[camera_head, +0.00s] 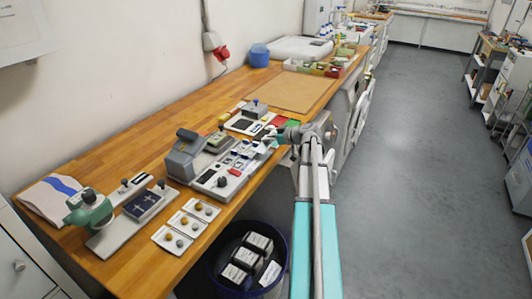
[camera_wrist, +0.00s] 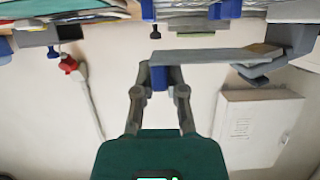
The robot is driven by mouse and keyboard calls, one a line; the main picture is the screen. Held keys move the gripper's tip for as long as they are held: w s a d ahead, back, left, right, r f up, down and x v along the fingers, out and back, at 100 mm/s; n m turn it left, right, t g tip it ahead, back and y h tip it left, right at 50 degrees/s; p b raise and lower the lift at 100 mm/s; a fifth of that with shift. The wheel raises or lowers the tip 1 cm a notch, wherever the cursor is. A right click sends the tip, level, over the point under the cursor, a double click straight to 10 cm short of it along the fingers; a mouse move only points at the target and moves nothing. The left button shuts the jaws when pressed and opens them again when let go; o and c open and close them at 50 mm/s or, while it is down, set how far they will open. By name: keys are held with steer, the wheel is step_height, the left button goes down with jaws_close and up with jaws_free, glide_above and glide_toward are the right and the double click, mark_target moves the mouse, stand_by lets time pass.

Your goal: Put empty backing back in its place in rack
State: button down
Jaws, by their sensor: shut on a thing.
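My gripper (camera_head: 272,134) is over the front part of the bench, beside a grey rack-like unit (camera_head: 207,183) with small red, blue and white parts along it. In the wrist view, which looks upside down, my gripper (camera_wrist: 160,75) is shut on a small blue knob (camera_wrist: 159,79). A flat grey plate (camera_wrist: 205,55) shows right at the knob and seems to carry it; this may be the backing. Whether the plate touches anything at its far end cannot be told. In the head view the held piece is too small to make out.
A grey press-like device (camera_head: 183,158) stands left of the unit. A green-headed device (camera_head: 90,208), a dark plate (camera_head: 145,204) and small white cards (camera_head: 170,238) lie nearer. A dark bin (camera_head: 221,284) stands below the bench edge. A brown board (camera_head: 285,92) lies beyond.

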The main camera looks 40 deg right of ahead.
mark_target(267, 146)
steer(key=shift+w+d+f, duration=0.15)
steer(key=shift+w+f, duration=0.15)
steer(key=shift+f, duration=0.1)
steer(key=shift+w+d+f+b, duration=0.15)
steer(key=shift+w+f+b, duration=0.2)
steer(key=shift+f+b, duration=0.5)
steer(key=shift+b, duration=0.15)
steer(key=shift+f+b, duration=1.15)
steer(key=shift+b, duration=0.05)
steer(key=shift+f, duration=0.1)
steer(key=c, duration=0.7)
jaws_free()
